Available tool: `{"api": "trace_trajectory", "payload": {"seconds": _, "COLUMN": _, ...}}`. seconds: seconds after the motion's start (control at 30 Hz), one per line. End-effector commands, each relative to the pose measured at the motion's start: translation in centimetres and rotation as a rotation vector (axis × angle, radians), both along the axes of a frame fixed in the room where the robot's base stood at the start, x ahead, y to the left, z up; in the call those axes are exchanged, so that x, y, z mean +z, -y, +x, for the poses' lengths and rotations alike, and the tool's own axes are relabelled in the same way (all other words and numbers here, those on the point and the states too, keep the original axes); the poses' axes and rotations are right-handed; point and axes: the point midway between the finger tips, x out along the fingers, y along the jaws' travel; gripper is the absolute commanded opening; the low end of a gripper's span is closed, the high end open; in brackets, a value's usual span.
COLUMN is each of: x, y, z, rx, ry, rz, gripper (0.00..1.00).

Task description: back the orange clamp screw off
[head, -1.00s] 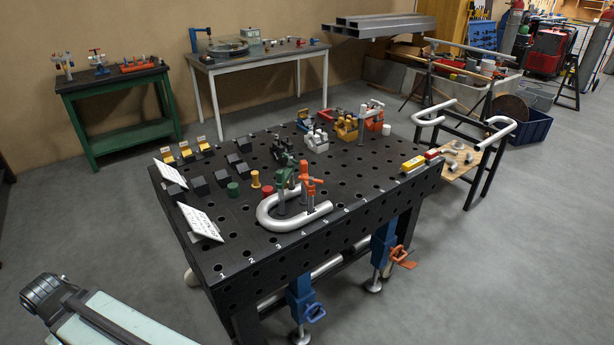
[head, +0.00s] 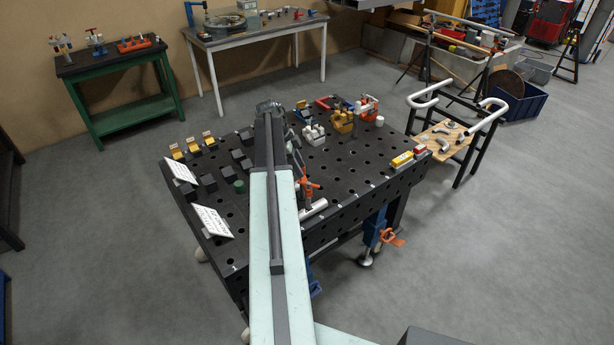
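The orange clamp (head: 309,186) stands on the black perforated welding table (head: 345,205), just right of my arm in the head view. Its lower part is near the visible end of a silver bent tube (head: 314,210). Most of that tube and the green clamp beside the orange one are hidden behind my arm. My arm reaches over the table from the bottom of the picture. Its far end (head: 268,107) shows beyond the orange clamp, over the back part of the table. My gripper's fingers cannot be made out, so its opening cannot be told.
White and yellow blocks (head: 343,122) and red clamps stand at the table's back right. Yellow and red blocks (head: 402,160) sit at its right edge. Dark blocks and a green cylinder (head: 240,187) stand left of my arm. A tube rack (head: 455,130) stands to the right.

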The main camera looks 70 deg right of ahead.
Motion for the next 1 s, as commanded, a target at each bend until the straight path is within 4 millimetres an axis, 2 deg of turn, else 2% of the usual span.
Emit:
{"api": "trace_trajectory", "payload": {"seconds": 0.17, "x": -1.5, "y": 0.0, "z": -0.3, "rx": 0.002, "ry": 0.001, "rz": 0.0, "gripper": 0.38}}
{"api": "trace_trajectory", "payload": {"seconds": 0.5, "x": -6.9, "y": 0.6, "z": -2.3, "rx": 0.004, "ry": 0.001, "rz": 0.001, "gripper": 0.38}}
{"api": "trace_trajectory", "payload": {"seconds": 0.6, "x": -7.6, "y": 0.8, "z": -2.7, "rx": 0.004, "ry": 0.001, "rz": 0.001, "gripper": 0.38}}
{"api": "trace_trajectory", "payload": {"seconds": 0.87, "x": -7.3, "y": 0.8, "z": -2.8, "rx": 0.004, "ry": 0.001, "rz": 0.001, "gripper": 0.38}}
{"api": "trace_trajectory", "payload": {"seconds": 1.0, "x": -7.3, "y": 0.8, "z": -2.8, "rx": 0.004, "ry": 0.001, "rz": 0.001, "gripper": 0.0}}
